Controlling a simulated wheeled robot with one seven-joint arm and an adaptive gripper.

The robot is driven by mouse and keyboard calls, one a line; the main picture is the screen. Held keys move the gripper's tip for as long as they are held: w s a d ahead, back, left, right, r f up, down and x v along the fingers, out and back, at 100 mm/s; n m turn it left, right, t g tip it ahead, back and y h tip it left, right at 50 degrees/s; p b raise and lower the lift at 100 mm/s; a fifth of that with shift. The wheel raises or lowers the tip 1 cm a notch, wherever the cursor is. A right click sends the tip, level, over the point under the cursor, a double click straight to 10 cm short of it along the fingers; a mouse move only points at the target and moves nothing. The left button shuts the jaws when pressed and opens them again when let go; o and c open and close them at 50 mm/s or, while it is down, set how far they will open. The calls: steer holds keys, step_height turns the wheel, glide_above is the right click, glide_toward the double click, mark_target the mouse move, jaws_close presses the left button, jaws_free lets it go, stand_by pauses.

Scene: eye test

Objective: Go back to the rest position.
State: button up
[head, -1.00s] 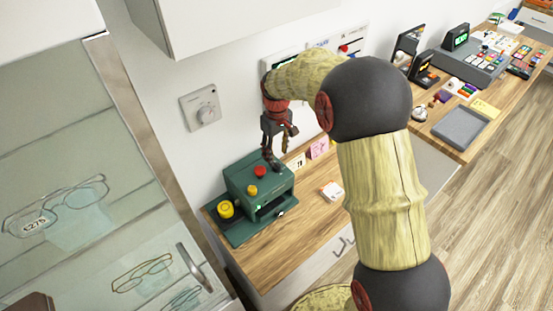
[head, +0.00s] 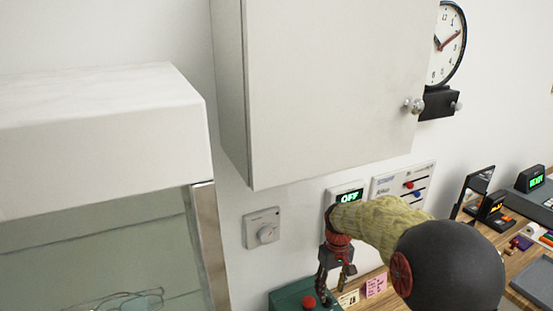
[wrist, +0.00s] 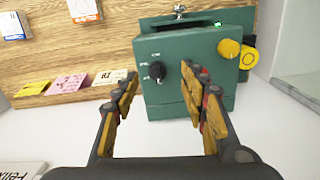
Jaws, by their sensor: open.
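My gripper (head: 333,287) hangs at the end of my arm near the wall, beside the green machine (head: 288,298) at the bottom of the head view. In the wrist view its two fingers (wrist: 163,84) are apart with nothing between them. Beyond them the green machine (wrist: 200,65) shows a black knob (wrist: 157,71) and a yellow button (wrist: 229,48). I cannot tell whether a fingertip touches the machine. In the head view the machine's red button (head: 308,301) shows, and its lower part is cut off.
A white wall cabinet (head: 325,90) hangs above my arm. A glass-fronted case (head: 90,245) with spectacles stands at left. Paper notes (head: 375,284) stand near my gripper. A clock (head: 447,45) hangs at upper right.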

steer(key=s+r+m+t, duration=0.1)
steer(key=s+r, duration=0.4)
steer(key=s, duration=0.5)
steer(key=s+r+m+t+b, duration=0.1)
steer(key=s+r+t, duration=0.2)
steer(key=s+r, duration=0.3)
steer(key=s+r+m+t+b, duration=0.1)
steer(key=s+r, duration=0.5)
steer(key=s, duration=0.8)
steer(key=shift+t, duration=0.4)
